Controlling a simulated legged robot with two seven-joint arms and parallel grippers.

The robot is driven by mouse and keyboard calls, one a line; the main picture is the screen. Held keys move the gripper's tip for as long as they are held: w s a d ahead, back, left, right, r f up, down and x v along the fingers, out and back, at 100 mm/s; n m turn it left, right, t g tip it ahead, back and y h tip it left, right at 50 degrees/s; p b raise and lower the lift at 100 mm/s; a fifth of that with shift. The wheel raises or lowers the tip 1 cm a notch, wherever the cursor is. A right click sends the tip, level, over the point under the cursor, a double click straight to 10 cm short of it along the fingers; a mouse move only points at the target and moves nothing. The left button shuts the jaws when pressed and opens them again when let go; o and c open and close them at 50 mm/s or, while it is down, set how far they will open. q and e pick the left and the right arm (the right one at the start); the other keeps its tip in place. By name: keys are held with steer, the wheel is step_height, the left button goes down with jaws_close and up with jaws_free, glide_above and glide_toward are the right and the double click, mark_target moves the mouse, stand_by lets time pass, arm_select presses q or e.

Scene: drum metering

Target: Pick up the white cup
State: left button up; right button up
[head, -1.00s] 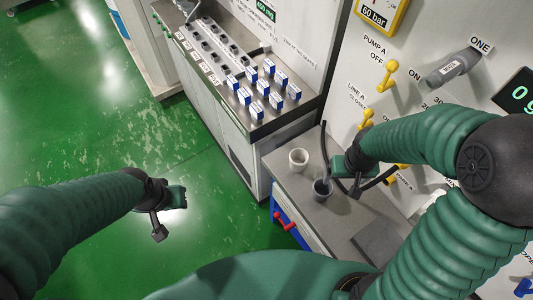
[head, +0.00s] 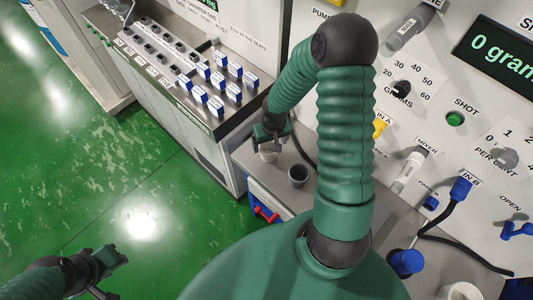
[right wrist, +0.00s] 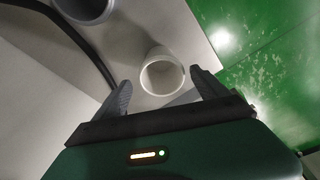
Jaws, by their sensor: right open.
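The white cup (head: 267,156) stands upright on the grey counter. My right gripper (head: 268,137) is above it and hides part of it in the head view. In the right wrist view the cup (right wrist: 162,76) shows its open mouth between the two spread fingers of the right gripper (right wrist: 161,80). The fingers are open, and I cannot tell whether they touch the cup. My left gripper (head: 112,265) is low at the left over the green floor, away from the cup; its finger spacing is unclear.
A dark grey cup (head: 298,175) stands close to the right of the white cup, with a black hose behind it. The floor is clear.

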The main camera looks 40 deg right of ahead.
mark_target(268, 150)
steer(key=f, duration=0.4)
steer(key=w+f+b, duration=0.1)
steer(key=f, duration=0.1)
steer(key=shift+d+f, duration=0.15)
steer(key=shift+f, duration=0.2)
steer(key=shift+w, duration=0.1)
steer(key=shift+r, duration=0.1)
steer(key=shift+c, duration=1.1)
steer(key=c, duration=1.2)
